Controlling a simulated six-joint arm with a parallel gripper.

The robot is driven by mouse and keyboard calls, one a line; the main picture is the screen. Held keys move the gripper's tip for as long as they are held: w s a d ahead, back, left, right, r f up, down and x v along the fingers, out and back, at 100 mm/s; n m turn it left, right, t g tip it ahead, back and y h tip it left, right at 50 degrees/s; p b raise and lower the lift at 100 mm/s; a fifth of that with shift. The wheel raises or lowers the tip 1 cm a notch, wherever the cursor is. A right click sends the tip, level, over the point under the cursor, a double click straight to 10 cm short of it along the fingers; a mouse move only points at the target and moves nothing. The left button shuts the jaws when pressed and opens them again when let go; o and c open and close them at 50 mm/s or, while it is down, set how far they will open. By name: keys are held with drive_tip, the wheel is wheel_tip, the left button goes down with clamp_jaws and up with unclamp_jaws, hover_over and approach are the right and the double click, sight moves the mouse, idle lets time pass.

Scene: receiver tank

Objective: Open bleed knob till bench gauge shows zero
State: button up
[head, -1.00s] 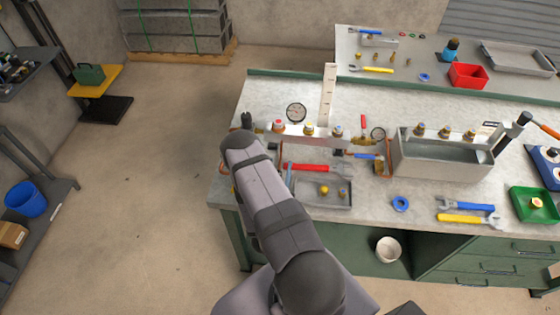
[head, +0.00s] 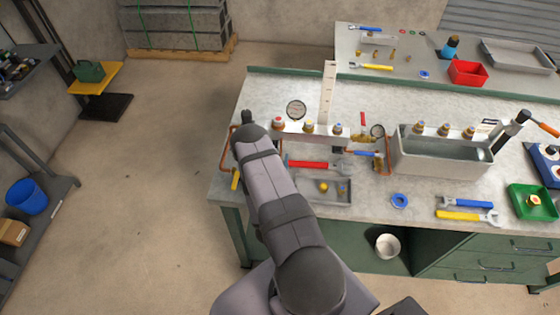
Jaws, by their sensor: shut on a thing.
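My gripper (head: 248,118) is at the left end of the bench, mostly hidden behind my own wrist. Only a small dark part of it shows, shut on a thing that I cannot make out. I cannot pick out the bleed knob for certain. A white rail with several coloured knobs (head: 309,127) runs to the right of my wrist.
A copper pipe (head: 235,133) and a yellow piece (head: 235,180) are close by my wrist. A red-handled tool (head: 308,164) lies above a shallow grey tray (head: 325,199). A grey metal tank (head: 440,165) stands farther right. The bench top (head: 265,92) behind the gauge is clear.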

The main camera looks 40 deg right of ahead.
drive_tip(key=shift+t+y, duration=0.3)
drive_tip(key=shift+y, duration=0.1)
drive_tip(key=shift+w+a+f+n+t+y+b, duration=0.1)
drive_tip(key=shift+a+n+t+y+b, duration=0.05)
drive_tip(key=shift+n+t+y, duration=0.35)
drive_tip(key=shift+w+a+n+t+y+b, duration=0.15)
drive_tip(key=shift+n+t+y, duration=0.2)
drive_tip(key=shift+n, duration=0.25)
drive_tip(key=shift+a+n+y, duration=0.1)
drive_tip(key=shift+n+y, duration=0.2)
drive_tip(key=shift+y, duration=0.15)
drive_tip(key=shift+w, duration=0.1)
drive_tip(key=o, duration=1)
drive_tip(key=shift+r, duration=0.2)
drive_tip(key=shift+r+b, duration=1.1)
drive_tip(key=shift+r, duration=3.8)
